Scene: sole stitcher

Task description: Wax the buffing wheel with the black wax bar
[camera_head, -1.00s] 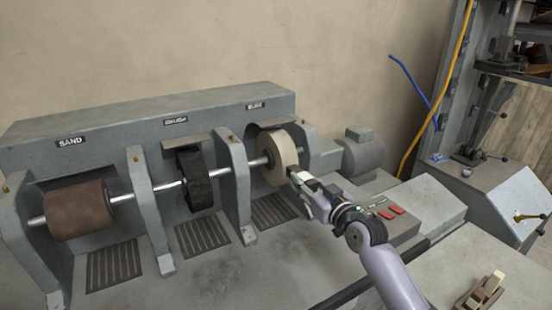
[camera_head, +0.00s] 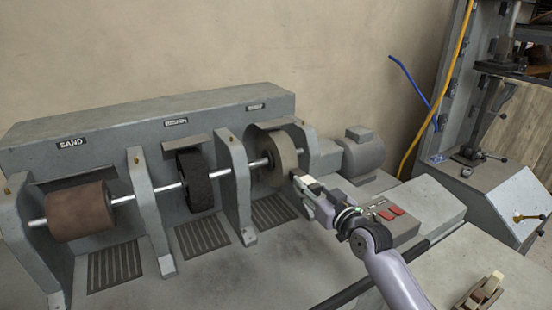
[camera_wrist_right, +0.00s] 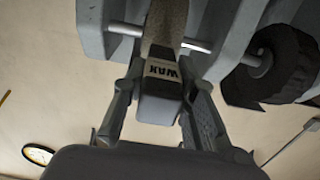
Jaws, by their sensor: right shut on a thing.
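The buffing wheel (camera_head: 284,160) is on the shaft at the right end of the grinding machine. Its face looks greyish tan. My right gripper (camera_head: 301,181) is at the wheel's lower right. In the right wrist view, the right gripper (camera_wrist_right: 160,112) is shut on the dark wax bar (camera_wrist_right: 157,108), which has a pale label reading "WAX". The bar's far end lies against or just short of the buffing wheel (camera_wrist_right: 166,22); I cannot tell whether they touch. My left gripper is not in view.
A brown sanding drum (camera_head: 78,211) and a black brush wheel (camera_head: 195,180) share the shaft, with grey upright supports between. A motor (camera_head: 362,154) stands behind the right arm. Red switches (camera_head: 390,212) are beside the arm. A wooden tool (camera_head: 482,292) lies at lower right.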

